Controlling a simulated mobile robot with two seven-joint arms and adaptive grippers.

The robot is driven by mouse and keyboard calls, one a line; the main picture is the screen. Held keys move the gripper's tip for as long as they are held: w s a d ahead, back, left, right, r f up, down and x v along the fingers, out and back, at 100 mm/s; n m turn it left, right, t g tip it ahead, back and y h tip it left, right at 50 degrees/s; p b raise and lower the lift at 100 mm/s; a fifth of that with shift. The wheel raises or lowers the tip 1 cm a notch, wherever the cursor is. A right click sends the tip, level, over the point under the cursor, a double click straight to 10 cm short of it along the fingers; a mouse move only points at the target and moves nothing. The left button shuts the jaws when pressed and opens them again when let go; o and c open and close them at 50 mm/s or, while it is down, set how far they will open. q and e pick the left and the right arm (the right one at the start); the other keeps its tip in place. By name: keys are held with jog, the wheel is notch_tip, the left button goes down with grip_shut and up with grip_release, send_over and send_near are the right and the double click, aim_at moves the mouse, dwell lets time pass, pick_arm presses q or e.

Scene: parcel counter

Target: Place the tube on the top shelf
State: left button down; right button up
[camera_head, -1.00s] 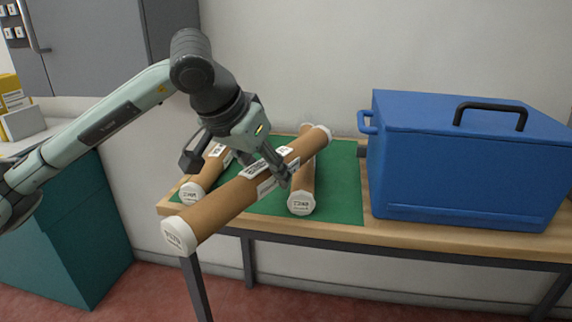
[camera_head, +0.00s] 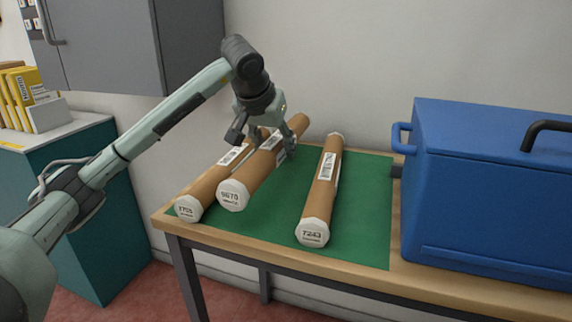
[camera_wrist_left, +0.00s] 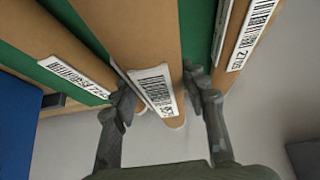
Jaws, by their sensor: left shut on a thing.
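A brown cardboard tube with a white cap reading 6670 (camera_head: 250,174) slants over the green mat, between two similar tubes and closer to the left one. My left gripper (camera_head: 272,140) is shut on it towards its far end; in the left wrist view the fingers (camera_wrist_left: 165,92) stand on either side of the tube (camera_wrist_left: 145,45) at its barcode label. I cannot tell whether it touches the mat or hangs just above it. My right gripper is not in view. No top shelf can be made out.
A blue box (camera_head: 480,200) stands at the table's right. A grey wall cabinet (camera_head: 185,40) hangs behind; yellow packages (camera_head: 28,88) stand on a teal cabinet.

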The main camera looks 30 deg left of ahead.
aim_at(285, 179)
pick_arm(q)
jog(key=shift+w+d+f, duration=0.55)
jog(key=shift+w+d, duration=0.05)
jog(key=shift+w, duration=0.25)
jog(key=shift+w+f, duration=0.1)
jog(key=shift+f, duration=1.95)
jog(key=shift+f, duration=0.15)
jog(key=c, duration=0.8)
grip_release()
